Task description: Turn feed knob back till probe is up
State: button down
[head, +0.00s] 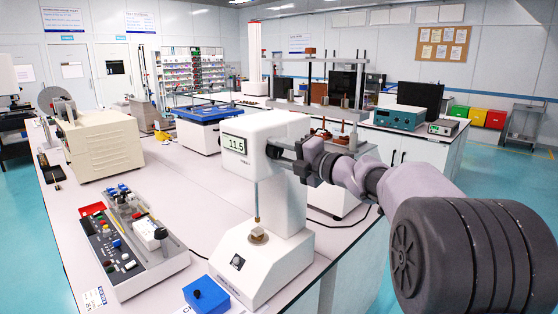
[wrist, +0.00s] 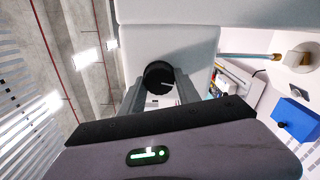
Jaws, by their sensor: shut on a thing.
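The white insertion tester (head: 285,205) stands on the bench, its display (head: 235,144) reading 11.5. My gripper (head: 285,153) reaches it from the right; in the wrist view the two fingers (wrist: 160,86) are closed around the sides of the black feed knob (wrist: 157,74). The knob is mostly hidden by the gripper in the head view. The probe also shows in the wrist view (wrist: 250,56).
A blue box (head: 205,294) sits at the tester's front left. A press-like stand (head: 318,105) is behind my arm. Bench space between the tray and tester is clear.

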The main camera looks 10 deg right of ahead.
jog(key=shift+f+n+b, duration=0.1)
jog(key=shift+n+b, duration=0.85)
jog(key=shift+n, duration=0.55)
jog(key=c, duration=0.9)
grip_release()
jog(key=shift+o, duration=0.2)
jog(key=p+v, duration=0.3)
jog(key=v, duration=1.4)
jog(key=shift+s, duration=0.15)
jog(key=shift+d, duration=0.1)
